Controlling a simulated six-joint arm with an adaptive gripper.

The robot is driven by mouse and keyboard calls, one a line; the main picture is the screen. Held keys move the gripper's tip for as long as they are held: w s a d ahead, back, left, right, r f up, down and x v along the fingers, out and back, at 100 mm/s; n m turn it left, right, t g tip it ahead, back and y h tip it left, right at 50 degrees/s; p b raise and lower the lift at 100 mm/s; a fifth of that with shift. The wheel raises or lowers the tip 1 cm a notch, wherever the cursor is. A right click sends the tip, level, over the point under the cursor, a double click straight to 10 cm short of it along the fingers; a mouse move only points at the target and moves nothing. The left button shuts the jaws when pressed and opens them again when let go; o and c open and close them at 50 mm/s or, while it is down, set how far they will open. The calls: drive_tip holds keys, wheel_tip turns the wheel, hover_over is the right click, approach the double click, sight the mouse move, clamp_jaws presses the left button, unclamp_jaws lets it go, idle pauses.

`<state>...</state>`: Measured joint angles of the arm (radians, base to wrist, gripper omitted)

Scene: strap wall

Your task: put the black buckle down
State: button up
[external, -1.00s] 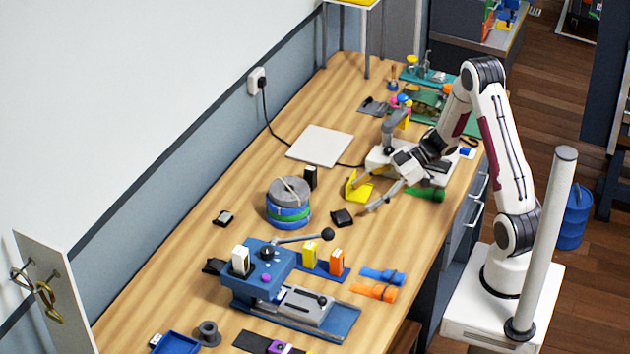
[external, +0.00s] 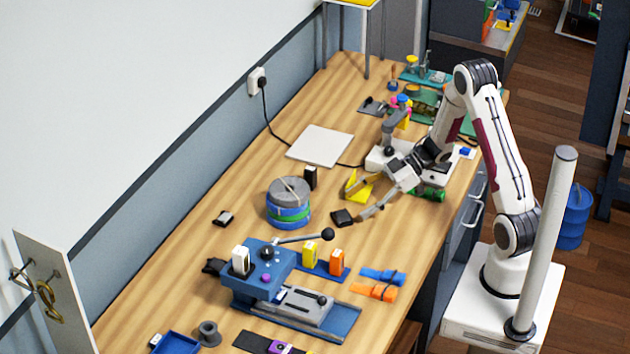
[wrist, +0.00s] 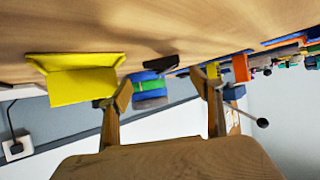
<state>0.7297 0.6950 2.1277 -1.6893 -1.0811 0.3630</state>
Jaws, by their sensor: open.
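A black buckle (external: 342,217) lies on the wooden table, right of the round strap stack. My gripper (external: 357,204) is low over the table with its fingers spread and nothing held between them. One fingertip is close to the buckle's right side; I cannot tell whether it touches. In the wrist view, which looks upside down, a dark piece that looks like the buckle (wrist: 162,64) lies on the table beyond my open gripper (wrist: 161,82).
A yellow angled piece (external: 360,190) stands beside my fingers. The strap stack (external: 288,203) is left of the buckle. A blue clamp fixture (external: 258,275) with a lever is in front. Another small black piece (external: 223,218) lies left. Bare wood surrounds the buckle's front side.

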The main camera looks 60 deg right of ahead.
sight(344, 213)
idle(0.3)
drive_tip(key=shift+a+x, duration=0.25)
drive_tip(key=shift+x, duration=1.5)
drive_tip(key=shift+w+a+f, duration=0.3)
drive_tip(key=shift+w+a, duration=0.1)
drive_tip(key=shift+a, duration=0.1)
drive_tip(key=c, duration=1.4)
drive_tip(key=shift+o, duration=0.2)
drive_tip(key=shift+r, duration=0.15)
wheel_tip(344, 213, up, 10)
